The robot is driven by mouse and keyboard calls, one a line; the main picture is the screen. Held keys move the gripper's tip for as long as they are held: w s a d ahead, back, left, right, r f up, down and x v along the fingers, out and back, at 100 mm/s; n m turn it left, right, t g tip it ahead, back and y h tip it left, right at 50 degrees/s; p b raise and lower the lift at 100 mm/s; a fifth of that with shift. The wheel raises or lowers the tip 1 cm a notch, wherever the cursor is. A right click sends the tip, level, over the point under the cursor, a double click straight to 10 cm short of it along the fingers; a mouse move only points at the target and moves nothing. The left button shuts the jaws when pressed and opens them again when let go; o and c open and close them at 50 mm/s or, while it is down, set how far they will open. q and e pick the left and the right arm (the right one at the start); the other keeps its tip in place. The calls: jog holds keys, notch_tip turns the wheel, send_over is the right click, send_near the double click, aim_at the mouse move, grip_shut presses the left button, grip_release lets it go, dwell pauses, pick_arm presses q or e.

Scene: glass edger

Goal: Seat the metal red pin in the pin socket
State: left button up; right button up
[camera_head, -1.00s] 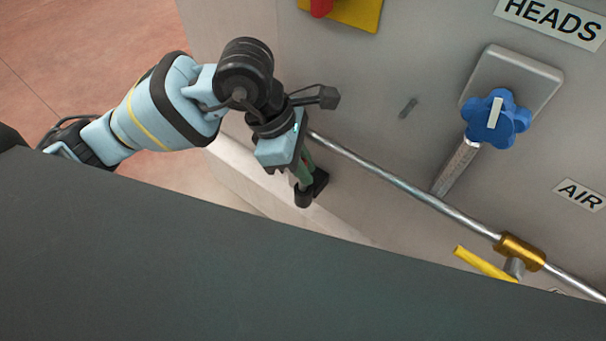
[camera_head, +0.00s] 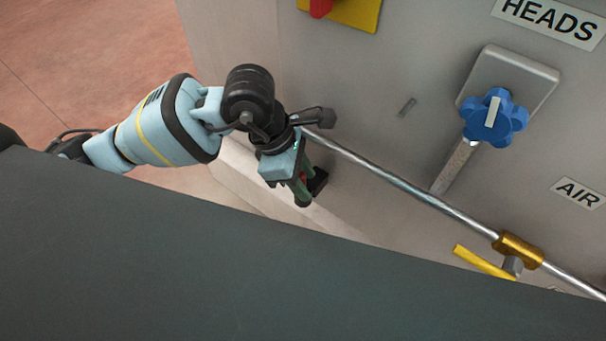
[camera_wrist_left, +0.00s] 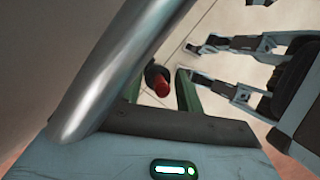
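My left gripper (camera_head: 310,191) is open beside the grey machine, below the left end of the metal pipe. Its green fingers with dark tips are apart. The red pin (camera_wrist_left: 161,87) shows between the two fingers in the left wrist view, with a gap visible on each side. A dark round part sits against its upper end; I cannot tell whether it belongs to the pin. In the head view a small bit of red (camera_head: 303,179) shows between the fingers. I cannot make out the pin socket. My right gripper is not in view.
The metal pipe (camera_head: 400,187) runs close to my left gripper and crosses the left wrist view. The panel bears a blue knob (camera_head: 494,117), a small grey peg (camera_head: 407,107) and a yellow lever (camera_head: 484,263). A dark surface (camera_head: 200,270) fills the lower front.

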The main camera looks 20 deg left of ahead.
pick_arm(q)
jog(key=shift+r, duration=0.25)
jog(key=shift+a+r, duration=0.15)
jog(key=shift+r, duration=0.1)
jog(key=v, duration=1.1)
jog(key=shift+r, duration=0.2)
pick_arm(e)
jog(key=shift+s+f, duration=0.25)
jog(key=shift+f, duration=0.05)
pick_arm(q)
jog(key=shift+s+f, duration=0.1)
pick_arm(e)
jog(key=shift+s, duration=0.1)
